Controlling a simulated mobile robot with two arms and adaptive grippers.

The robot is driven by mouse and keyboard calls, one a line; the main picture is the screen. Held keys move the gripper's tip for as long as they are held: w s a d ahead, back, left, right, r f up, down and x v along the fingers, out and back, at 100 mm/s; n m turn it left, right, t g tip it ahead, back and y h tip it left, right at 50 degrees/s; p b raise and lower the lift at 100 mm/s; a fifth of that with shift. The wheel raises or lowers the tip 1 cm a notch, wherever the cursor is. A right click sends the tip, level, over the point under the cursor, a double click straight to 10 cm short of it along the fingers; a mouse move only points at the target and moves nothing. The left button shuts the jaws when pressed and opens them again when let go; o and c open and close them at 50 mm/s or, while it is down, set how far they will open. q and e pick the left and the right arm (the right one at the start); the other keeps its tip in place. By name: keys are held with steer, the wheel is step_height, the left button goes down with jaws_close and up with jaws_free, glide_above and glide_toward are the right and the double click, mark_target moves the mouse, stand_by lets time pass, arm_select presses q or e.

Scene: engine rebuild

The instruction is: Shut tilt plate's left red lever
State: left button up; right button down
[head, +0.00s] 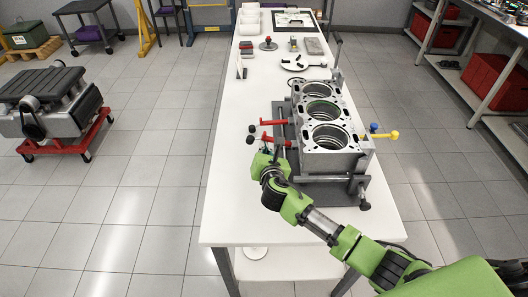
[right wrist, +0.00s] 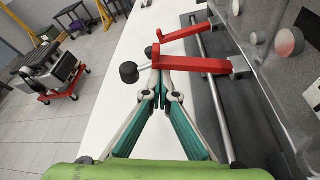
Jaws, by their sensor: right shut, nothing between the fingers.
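The grey tilt plate (head: 279,112) lies on the white table under an engine block (head: 322,120). Two red levers stick out from its left side, one farther lever (head: 278,122) and one nearer lever (head: 270,138), each with a black knob. In the right wrist view the nearer lever (right wrist: 200,64) crosses just past my fingertips, and the farther lever (right wrist: 185,32) lies beyond it. My right gripper (head: 265,153) is shut and empty, close to the nearer lever; I cannot tell whether it touches. It also shows in the right wrist view (right wrist: 164,76). My left gripper is out of view.
A yellow-knobbed handle (head: 385,135) and a blue knob (head: 373,127) stick out on the plate's right side. Small parts and a grey round piece (head: 294,62) lie farther back. The white table (head: 228,190) is clear left of the plate.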

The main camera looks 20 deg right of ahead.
steer(key=shift+s+d+r+m+t+y+p, duration=0.15)
steer(key=shift+d+r+m+y+p, duration=0.1)
steer(key=shift+r+m, duration=0.3)
steer(key=shift+d+r+m+t+y+p, duration=0.15)
steer(key=shift+r+m+y, duration=0.1)
steer(key=shift+r+m, duration=0.3)
steer(key=shift+s+d+r+m+t+y, duration=0.15)
steer(key=shift+d+r+m, duration=0.2)
steer(key=shift+r+m, duration=0.2)
steer(key=shift+d+r+m+t+y, duration=0.15)
steer(key=shift+d+r+m, duration=0.15)
steer(key=shift+r+m, duration=0.2)
